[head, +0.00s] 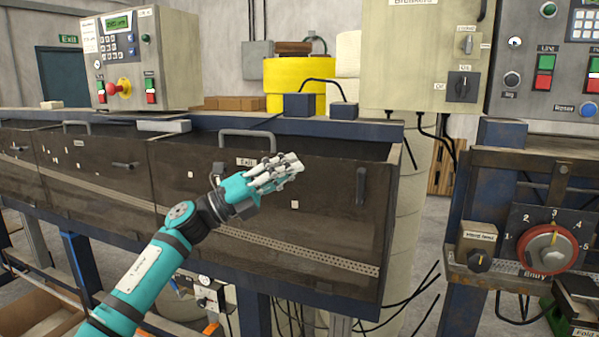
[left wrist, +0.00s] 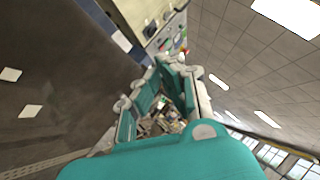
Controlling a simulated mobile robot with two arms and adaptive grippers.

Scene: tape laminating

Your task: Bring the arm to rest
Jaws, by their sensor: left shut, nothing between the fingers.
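My left gripper (head: 276,172) is teal and white. It is shut and empty, held up in front of the dark metal drawer fronts of the machine (head: 320,225), below a grey bar handle. My left arm comes in from the lower left. In the left wrist view my left gripper (left wrist: 172,88) shows with its fingers together, with the dark panel on the left and the ceiling on the right. I cannot tell whether it touches the panel. My right gripper is not in view.
A control box with a red knob (head: 120,88) stands on the machine at upper left. A breaker box (head: 425,55) hangs at upper right. A panel with a red dial (head: 545,248) is at right. Loose black cables hang below the machine. A cardboard box (head: 45,315) is at lower left.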

